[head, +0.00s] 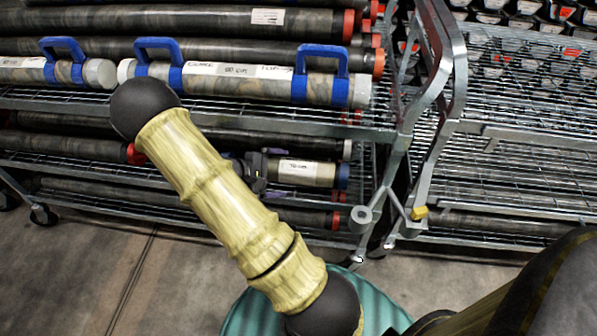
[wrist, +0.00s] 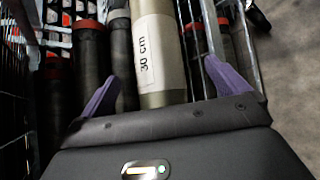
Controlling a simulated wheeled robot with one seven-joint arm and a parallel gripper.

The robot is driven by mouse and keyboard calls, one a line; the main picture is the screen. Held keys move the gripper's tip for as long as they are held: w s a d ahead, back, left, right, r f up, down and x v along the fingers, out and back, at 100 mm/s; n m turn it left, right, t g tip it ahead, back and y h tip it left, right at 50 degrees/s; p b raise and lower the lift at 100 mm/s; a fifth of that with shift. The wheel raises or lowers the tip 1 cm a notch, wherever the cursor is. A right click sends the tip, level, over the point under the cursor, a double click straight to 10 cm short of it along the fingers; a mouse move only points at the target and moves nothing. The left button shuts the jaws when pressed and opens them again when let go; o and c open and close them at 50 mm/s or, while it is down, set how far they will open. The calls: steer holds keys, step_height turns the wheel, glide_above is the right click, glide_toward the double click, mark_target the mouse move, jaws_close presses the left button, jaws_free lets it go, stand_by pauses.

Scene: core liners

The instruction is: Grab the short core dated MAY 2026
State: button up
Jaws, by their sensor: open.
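A short pale core (wrist: 160,30) with a white label reading "30 cm" lies between my fingers in the wrist view. No date is legible on the part of the label I see. My gripper (wrist: 161,70) is open, with one purple finger on each side of the core and a gap on both sides. In the head view a short core (head: 318,174) with a white label and a blue end cap lies on the middle shelf. My gripper (head: 257,172) is at its left end, partly hidden by my arm.
Long dark cores (head: 190,18) with red caps fill the upper rack. Cores with blue handles (head: 320,65) lie on the shelf above my gripper. The rack's metal post (head: 395,170) stands to the right. Dark cores with red caps (wrist: 90,55) flank the short core.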

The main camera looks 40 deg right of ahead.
mark_target(290, 170)
steer(key=b+x, duration=0.1)
steer(key=x, duration=0.4)
steer(key=shift+w+d+b, duration=0.15)
steer(key=shift+d+b, duration=0.1)
steer(key=shift+b, duration=0.15)
steer(key=shift+a+r, duration=0.1)
steer(key=c, duration=1.7)
steer(key=shift+r, duration=0.1)
steer(key=c, duration=0.4)
steer(key=shift+o, duration=0.2)
steer(key=shift+r, duration=0.15)
